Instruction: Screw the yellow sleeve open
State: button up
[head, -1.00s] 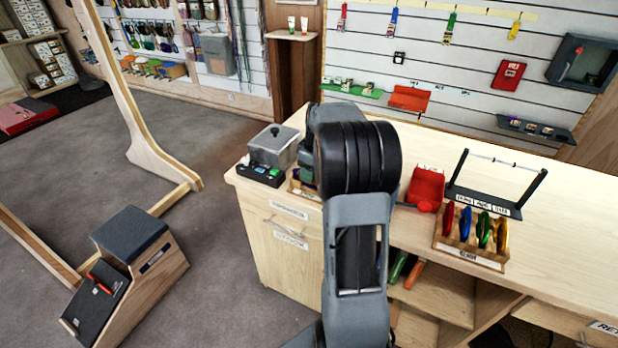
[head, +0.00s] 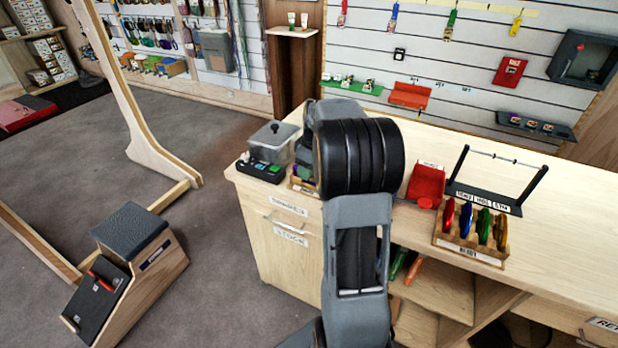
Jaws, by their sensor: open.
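Another yellow item (head: 515,29) hangs on the slatted wall at the upper right. I cannot tell which one bears the yellow sleeve. My arm rises through the middle of the head view, and its large black joint covers part of the counter. My gripper's fingers are hidden behind the arm, left of the rack.
On the counter (head: 560,235) stand a grey lidded box (head: 272,143), a dark button panel (head: 262,170), a red tray (head: 425,184) and a black frame with a bar (head: 497,160). A partly covered wooden holder (head: 303,187) sits left of my arm. The counter's right end is clear.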

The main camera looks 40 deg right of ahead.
jog(key=shift+a, duration=0.15)
jog(key=shift+f, duration=0.1)
jog(key=shift+f+b, duration=1.05)
jog(key=shift+f, duration=0.3)
jog(key=shift+w+d+p, duration=0.3)
jog(key=shift+d+p, duration=0.05)
jog(key=shift+d, duration=0.35)
jog(key=shift+r, duration=0.2)
jog(key=shift+a+r+p, duration=0.1)
jog(key=shift+r+p, duration=0.95)
jog(key=shift+r, duration=0.25)
